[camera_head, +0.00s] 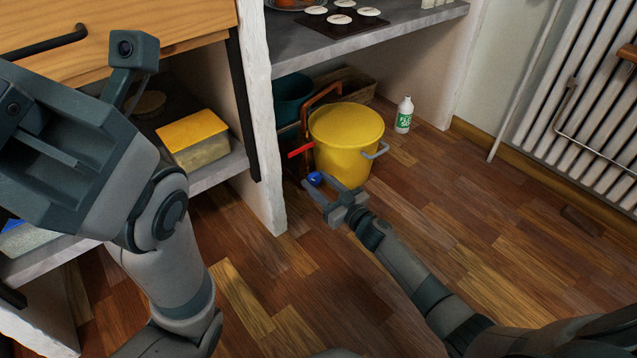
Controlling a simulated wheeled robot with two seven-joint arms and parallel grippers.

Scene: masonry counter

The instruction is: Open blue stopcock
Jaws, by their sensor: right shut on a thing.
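The blue stopcock (315,178) is a small blue knob low in the alcove under the counter, in front of the yellow bucket's lower left side. My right gripper (321,189) reaches in from the lower right, and its jaws are shut on the blue stopcock, which shows partly between and behind the fingers. A red lever handle (301,149) sticks out above it, by a copper-brown pipe (325,94). My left gripper (70,140) is large and close at the upper left, away from the stopcock; whether its jaws are open is unclear.
The yellow bucket (345,145) with a grey handle stands right beside the stopcock. A white wall edge (262,140) bounds the alcove on the left. A white-green bottle (404,115) stands farther right, near a radiator (585,110). Wooden floor in front is clear.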

